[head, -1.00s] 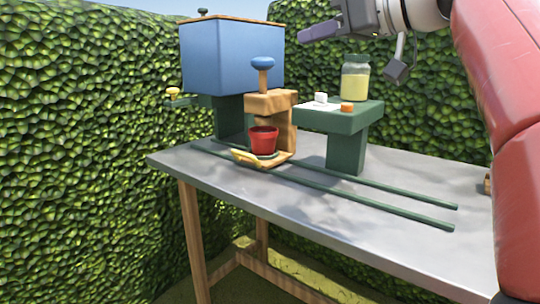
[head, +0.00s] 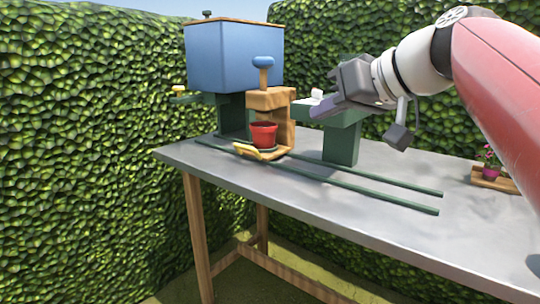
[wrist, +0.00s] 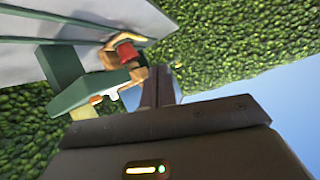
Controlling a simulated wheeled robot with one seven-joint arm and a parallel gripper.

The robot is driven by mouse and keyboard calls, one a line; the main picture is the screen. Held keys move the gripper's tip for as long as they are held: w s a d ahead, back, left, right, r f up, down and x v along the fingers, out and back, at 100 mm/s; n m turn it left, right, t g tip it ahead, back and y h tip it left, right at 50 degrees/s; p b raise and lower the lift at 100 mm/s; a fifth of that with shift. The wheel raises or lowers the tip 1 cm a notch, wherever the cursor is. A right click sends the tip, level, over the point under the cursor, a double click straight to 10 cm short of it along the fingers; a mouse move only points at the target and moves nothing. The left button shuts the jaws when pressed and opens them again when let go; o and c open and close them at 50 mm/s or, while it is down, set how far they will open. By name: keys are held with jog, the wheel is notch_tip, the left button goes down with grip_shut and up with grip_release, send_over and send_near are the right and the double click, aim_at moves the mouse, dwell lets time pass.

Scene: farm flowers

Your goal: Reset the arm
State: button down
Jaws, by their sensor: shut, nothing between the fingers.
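My gripper (head: 322,108) is at the end of my arm in the head view, in front of the green stand's top. Its fingers are shut with nothing between them. In the wrist view the fingers (wrist: 158,88) stick out past the dark gripper body, close together. My arm reaches in from the right with the forearm bent down toward the stand.
The green stand (head: 341,143) holds a small white item (head: 316,95); the jar there is hidden. A red pot (head: 264,134) sits in the wooden press (head: 271,99). A blue bin (head: 234,57) stands behind. A potted flower (head: 489,170) is at the right. The table's front (head: 330,222) is clear.

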jog(key=s+d+f+m+g+h, duration=0.1)
jog(key=s+d+f+h, duration=0.1)
jog(key=s+f, duration=0.4)
jog(key=s+d+f+m+g+h, duration=0.1)
jog(key=s+f, duration=0.4)
jog(key=f, duration=1.1)
jog(key=s+d+f+m+g+h, duration=0.1)
jog(key=s+d+f+m+h, duration=0.2)
jog(key=f, duration=0.9)
jog(key=s+h, duration=0.2)
jog(key=s, duration=0.1)
jog(key=shift+s+d, duration=0.15)
jog(key=shift+s, duration=0.2)
